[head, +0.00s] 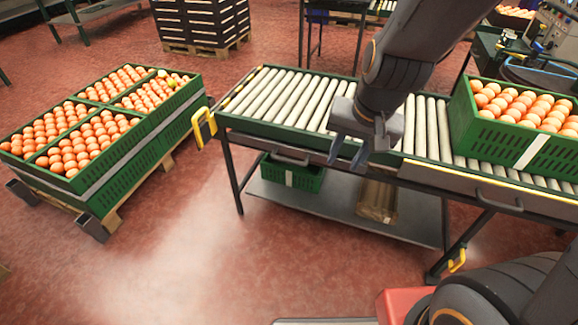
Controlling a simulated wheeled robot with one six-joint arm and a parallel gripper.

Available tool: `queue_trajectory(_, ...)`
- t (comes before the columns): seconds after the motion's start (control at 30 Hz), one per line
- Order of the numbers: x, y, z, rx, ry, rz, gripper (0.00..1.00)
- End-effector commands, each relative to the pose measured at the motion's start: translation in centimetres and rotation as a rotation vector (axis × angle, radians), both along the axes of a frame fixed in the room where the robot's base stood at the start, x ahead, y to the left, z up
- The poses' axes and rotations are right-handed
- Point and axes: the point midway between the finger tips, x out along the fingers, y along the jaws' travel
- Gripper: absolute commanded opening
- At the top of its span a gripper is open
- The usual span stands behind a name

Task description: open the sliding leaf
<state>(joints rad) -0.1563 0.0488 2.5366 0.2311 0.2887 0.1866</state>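A roller table (250,127) with a green frame and pale rollers runs across the middle to the right. Its front has a dark bar handle (290,158) on the left section and another bar handle (499,201) on the right section. A yellow handle (204,127) sits at its left end. I cannot tell for certain which part is the sliding leaf. My gripper (348,153) points down at the table's front edge, right of the left bar handle. Its two fingers are apart with nothing visible between them. My arm hides some rollers behind it.
A lower shelf (330,208) holds a small green crate (292,174) and a brown bundle (377,200). The red floor in front is clear.

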Motion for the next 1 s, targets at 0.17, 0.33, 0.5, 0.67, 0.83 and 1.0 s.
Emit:
queue_trajectory(0.17, 5.8, 4.8, -5.1, 0.107, -0.150, -0.171, 0.32)
queue_trajectory(0.33, 10.2, 8.4, -8.2, 0.214, -0.281, -0.350, 0.32)
queue_trajectory(0.5, 13.8, 11.2, -11.1, 0.320, -0.404, -0.530, 0.32)
queue_trajectory(0.67, 16.2, 13.1, -13.8, 0.417, -0.517, -0.697, 0.32)
queue_trajectory(0.83, 17.9, 14.5, -16.5, 0.517, -0.638, -0.871, 0.32)
queue_trajectory(1.0, 18.5, 15.2, -19.3, 0.611, -0.764, -1.032, 0.32)
